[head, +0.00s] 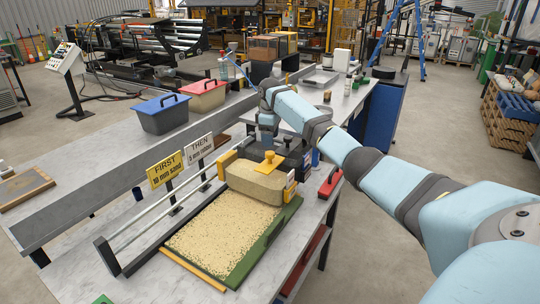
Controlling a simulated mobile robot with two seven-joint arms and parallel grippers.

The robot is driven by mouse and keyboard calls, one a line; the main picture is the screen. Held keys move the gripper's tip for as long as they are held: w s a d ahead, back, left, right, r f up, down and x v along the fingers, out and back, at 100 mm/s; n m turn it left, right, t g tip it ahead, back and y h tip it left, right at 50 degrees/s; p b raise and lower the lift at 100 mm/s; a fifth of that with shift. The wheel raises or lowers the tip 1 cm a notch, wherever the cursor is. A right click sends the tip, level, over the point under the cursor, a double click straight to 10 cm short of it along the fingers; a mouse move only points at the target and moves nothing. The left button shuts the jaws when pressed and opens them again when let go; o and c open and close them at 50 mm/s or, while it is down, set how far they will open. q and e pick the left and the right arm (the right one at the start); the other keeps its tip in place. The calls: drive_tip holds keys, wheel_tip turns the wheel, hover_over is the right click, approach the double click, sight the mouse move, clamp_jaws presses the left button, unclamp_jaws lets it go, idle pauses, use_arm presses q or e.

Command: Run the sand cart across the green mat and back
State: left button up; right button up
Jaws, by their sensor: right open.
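The sand cart (255,185) is a tan block-shaped box with a yellow knob (268,160) on top. It sits at the far end of the green mat (268,240), between yellow end pieces. The mat lies on the grey table, its middle covered with a speckled sand-coloured layer (215,240), and its green border shows along the right side. My right gripper (267,147) points down just above and behind the knob. It is open, and its fingertips are small and hard to make out; I cannot tell whether they touch the knob. My left gripper is out of view.
Pale rails (160,205) run along the mat's left side. A yellow sign (165,171) reads "FIRST 10 mm sand", a white sign (200,148) "THEN 5 mm rubber". Blue-lidded (162,115) and red-lidded (205,96) bins stand behind. A red-handled item (330,182) lies right.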

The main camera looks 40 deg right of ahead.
sight(270, 153)
wheel_tip(270, 153, down, 8)
drive_tip(key=shift+r, duration=0.15)
clamp_jaws()
idle(0.3)
